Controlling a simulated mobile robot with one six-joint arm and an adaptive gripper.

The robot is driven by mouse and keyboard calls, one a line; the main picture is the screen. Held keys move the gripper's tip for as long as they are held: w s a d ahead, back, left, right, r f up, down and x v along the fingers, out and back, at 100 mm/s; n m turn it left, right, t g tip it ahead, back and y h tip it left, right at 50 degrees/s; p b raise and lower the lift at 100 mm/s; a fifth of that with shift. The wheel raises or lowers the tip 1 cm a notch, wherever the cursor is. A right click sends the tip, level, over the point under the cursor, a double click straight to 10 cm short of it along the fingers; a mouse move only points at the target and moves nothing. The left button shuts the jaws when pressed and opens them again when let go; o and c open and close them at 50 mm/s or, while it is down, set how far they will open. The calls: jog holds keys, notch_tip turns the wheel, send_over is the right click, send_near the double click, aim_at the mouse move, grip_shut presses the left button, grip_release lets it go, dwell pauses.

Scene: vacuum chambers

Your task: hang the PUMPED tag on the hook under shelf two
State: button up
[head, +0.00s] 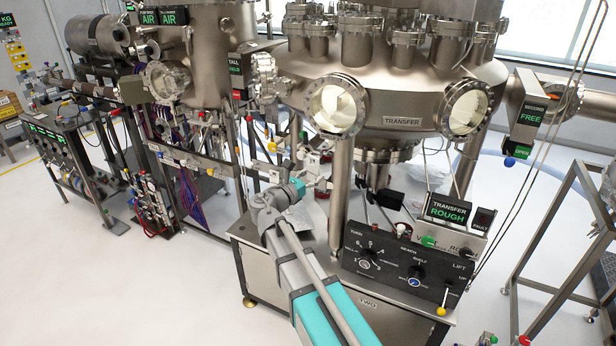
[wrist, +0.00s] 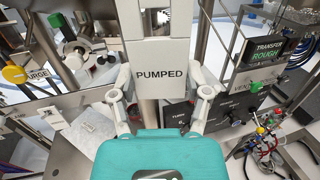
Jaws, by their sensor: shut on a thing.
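My gripper (wrist: 164,82) is shut on the PUMPED tag (wrist: 161,60), a white plate with black letters. A finger is at each side edge of the tag, and the lettering reads upright in the wrist view. A white upright piece continues above the tag to the top of that view; I cannot tell whether it belongs to the tag. In the head view my gripper (head: 312,184) is small, beside the steel leg under the transfer chamber (head: 402,141). The tag is not clear there. I cannot make out the hook or a shelf marked two in either view.
The control panel (head: 410,270) with knobs and a lever stands right of my arm, on a cabinet labelled TWO (head: 369,303). The TRANSFER ROUGH display (head: 448,212) is above it; it also shows in the wrist view (wrist: 268,50). A yellow knob (wrist: 14,74) is at left. Open floor lies front left.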

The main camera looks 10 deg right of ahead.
jog(key=shift+w+d, duration=0.1)
jog(key=shift+w, duration=0.05)
jog(key=w+d+f+b, duration=0.1)
jog(key=w+d, duration=0.4)
jog(key=w, duration=0.3)
jog(key=shift+d+f+b, duration=0.3)
jog(key=shift+d+f, duration=0.05)
dwell(1.4)
dwell(0.6)
jog(key=o, duration=1)
jog(key=shift+r, duration=0.15)
